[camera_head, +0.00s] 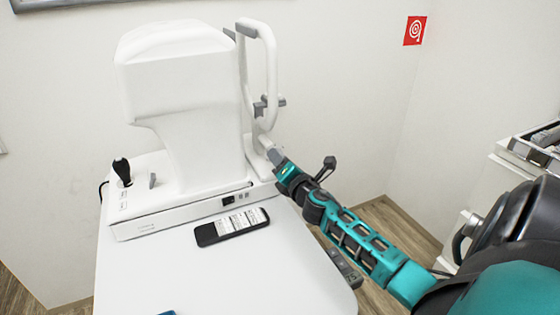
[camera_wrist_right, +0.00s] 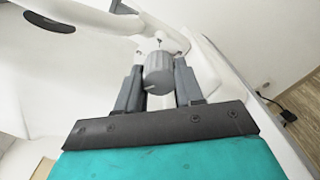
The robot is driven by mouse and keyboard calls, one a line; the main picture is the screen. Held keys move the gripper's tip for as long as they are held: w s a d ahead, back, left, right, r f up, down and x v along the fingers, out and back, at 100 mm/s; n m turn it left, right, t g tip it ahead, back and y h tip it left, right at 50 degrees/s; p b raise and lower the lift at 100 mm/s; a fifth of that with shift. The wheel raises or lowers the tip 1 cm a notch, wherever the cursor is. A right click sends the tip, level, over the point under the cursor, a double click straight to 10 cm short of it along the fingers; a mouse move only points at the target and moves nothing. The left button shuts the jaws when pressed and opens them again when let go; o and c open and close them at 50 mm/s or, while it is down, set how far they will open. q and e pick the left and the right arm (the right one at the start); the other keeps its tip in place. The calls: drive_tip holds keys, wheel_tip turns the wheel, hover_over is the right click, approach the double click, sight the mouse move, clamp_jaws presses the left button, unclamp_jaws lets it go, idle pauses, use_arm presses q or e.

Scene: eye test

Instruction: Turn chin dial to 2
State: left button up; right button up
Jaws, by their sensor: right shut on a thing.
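The white eye-test machine (camera_head: 185,110) stands on the white table, with its chin and head rest frame (camera_head: 272,70) on its right side. The chin dial (camera_wrist_right: 158,73) is a grey ribbed knob with a small light mark near its lower edge; I cannot read any number on it. My right gripper (camera_head: 276,158) reaches the base of the rest frame from the right. In the right wrist view its two grey fingers (camera_wrist_right: 158,88) stand on either side of the dial, shut on it. My left gripper is in neither view.
A dark handset with a white label (camera_head: 233,226) lies on the white table (camera_head: 200,275) in front of the machine. A black joystick (camera_head: 122,171) stands on the machine's base at left. A white cabinet (camera_head: 500,178) is at right. The table's front is mostly clear.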

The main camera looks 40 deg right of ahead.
drive_tip(key=shift+n, duration=0.6)
drive_tip(key=o, duration=1)
drive_tip(key=shift+s, duration=0.15)
drive_tip(key=shift+v, duration=6.35)
